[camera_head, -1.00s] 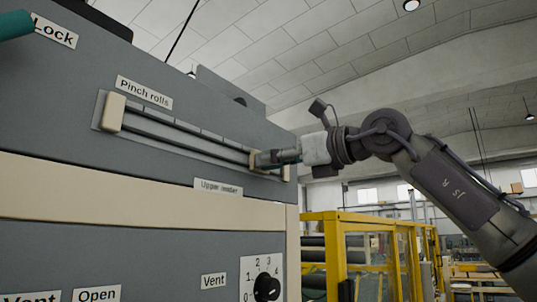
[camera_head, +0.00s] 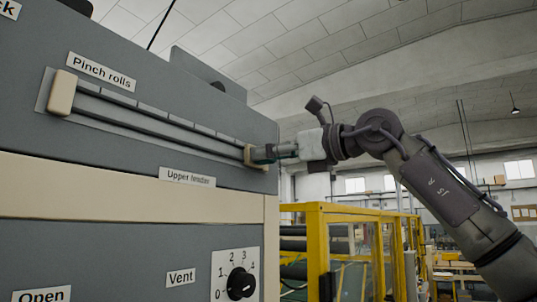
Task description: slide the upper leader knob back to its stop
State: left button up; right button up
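The upper leader slide (camera_head: 160,122) is a long slotted rail on the grey machine face, above the "Upper leader" label (camera_head: 187,177). A beige end block (camera_head: 62,93) sits at its left end. The beige upper leader knob (camera_head: 248,154) is near the right end, close to the stop there; the gripper partly hides that end, so I cannot tell if they touch. My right gripper (camera_head: 262,153) reaches in from the right with its fingertips at the knob. It looks shut on the knob, though the fingers are small and seen edge-on. My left gripper is not in view.
The "Pinch rolls" label (camera_head: 101,69) is above the rail. A black dial (camera_head: 241,284) and the "Vent" label (camera_head: 181,277) are below. A yellow-framed guard (camera_head: 318,250) stands behind, right of the machine. Free air surrounds my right arm.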

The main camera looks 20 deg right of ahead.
jog(key=shift+d+f, duration=0.1)
jog(key=shift+s, duration=0.1)
jog(key=v, duration=1.1)
jog(key=shift+s+d, duration=0.25)
jog(key=shift+d, duration=0.05)
